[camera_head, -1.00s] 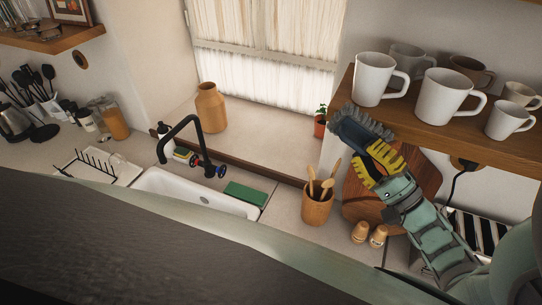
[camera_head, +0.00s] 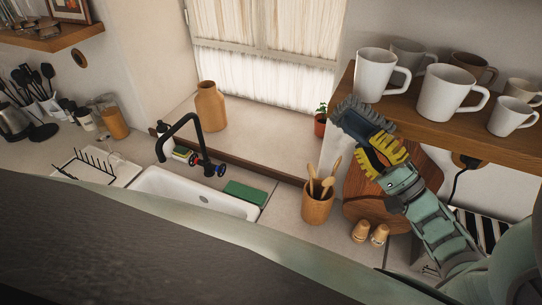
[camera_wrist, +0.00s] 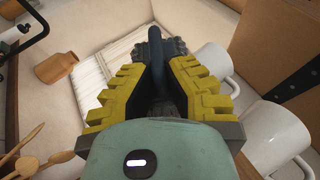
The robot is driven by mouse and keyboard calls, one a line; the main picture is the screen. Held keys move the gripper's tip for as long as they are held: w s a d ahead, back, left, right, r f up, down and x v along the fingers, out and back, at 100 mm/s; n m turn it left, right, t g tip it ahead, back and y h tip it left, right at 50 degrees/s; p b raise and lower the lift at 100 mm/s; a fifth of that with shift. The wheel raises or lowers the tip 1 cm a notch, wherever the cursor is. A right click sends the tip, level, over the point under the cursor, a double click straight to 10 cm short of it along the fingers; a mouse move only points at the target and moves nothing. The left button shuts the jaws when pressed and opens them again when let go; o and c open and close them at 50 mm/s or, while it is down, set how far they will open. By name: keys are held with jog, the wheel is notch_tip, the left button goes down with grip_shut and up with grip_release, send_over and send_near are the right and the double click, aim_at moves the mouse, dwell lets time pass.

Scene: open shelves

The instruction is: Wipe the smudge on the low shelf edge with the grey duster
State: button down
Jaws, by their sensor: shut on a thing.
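My gripper (camera_head: 385,152) has yellow ridged fingers and is shut on the grey duster (camera_head: 360,118), which has a dark blue handle and a fluffy grey head. In the head view the duster's head is at the left end of the mug shelf (camera_head: 440,125), over its front edge; whether it touches the wood I cannot tell. In the wrist view my gripper (camera_wrist: 158,85) holds the dark handle of the duster (camera_wrist: 157,48) between its fingers. No smudge can be made out; the duster may cover part of the edge.
White mugs (camera_head: 446,93) stand on the shelf close to the duster; one also shows in the wrist view (camera_wrist: 275,138). Below are a wooden utensil pot (camera_head: 317,207), a round wooden board (camera_head: 365,190) and two small shakers (camera_head: 370,233). A potted plant (camera_head: 320,122) stands left of the shelf.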

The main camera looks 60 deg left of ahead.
jog(key=w+d+b, duration=0.2)
jog(key=w+d, duration=0.2)
jog(key=d, duration=0.2)
jog(key=shift+w+d, duration=0.15)
jog(key=shift+d, duration=0.15)
dwell(0.4)
jog(key=shift+s+a, duration=0.7)
jog(key=shift+a, duration=0.45)
jog(key=shift+s+a, duration=0.65)
jog(key=shift+a, duration=0.45)
jog(key=shift+s+a, duration=0.7)
jog(key=shift+a, duration=0.45)
jog(key=shift+s+d, duration=0.1)
jog(key=shift+s+d+r+p, duration=0.1)
jog(key=shift+s+d+p, duration=0.3)
jog(key=shift+s, duration=0.3)
jog(key=shift+s+d+p, duration=0.25)
jog(key=shift+s+d, duration=0.2)
jog(key=shift+s, duration=0.2)
jog(key=shift+s+d, duration=0.7)
jog(key=shift+s, duration=0.35)
